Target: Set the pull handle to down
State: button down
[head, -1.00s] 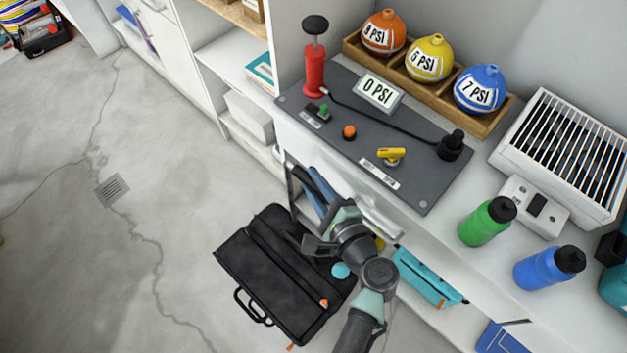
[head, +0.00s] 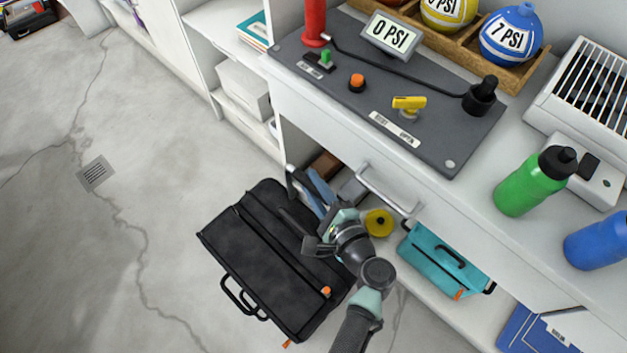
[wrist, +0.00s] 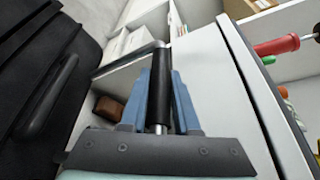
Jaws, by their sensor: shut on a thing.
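The pull handle is a grey metal bracket with a black round grip (wrist: 161,85), upright in the middle of the wrist view. In the head view its bracket (head: 290,182) shows at the front edge of the white cabinet, below the worktop. My gripper (wrist: 160,110) has its blue fingers on either side of the black grip, shut on it. In the head view my gripper (head: 318,188) is beside the bracket, with my wrist coming from the lower right. The far ends of the bracket are partly hidden, so its exact angle is hard to tell.
A black briefcase (head: 252,250) lies on the floor just left of my arm. A silver drawer handle (head: 385,190) sticks out to the right of my gripper. A teal case (head: 440,262) lies on the low shelf. The grey panel (head: 440,130) with its controls is above.

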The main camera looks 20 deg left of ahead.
notch_tip(320, 180, down, 7)
jog(key=b, duration=0.4)
jog(key=c, duration=0.6)
grip_release()
jog(key=shift+c, duration=0.2)
jog(key=shift+s+d+r, duration=0.1)
jog(key=p+v, duration=0.2)
jog(key=v, duration=1)
jog(key=shift+s+d+r+p, duration=0.15)
jog(key=shift+s+d+p, duration=0.1)
jog(key=shift+p, duration=0.15)
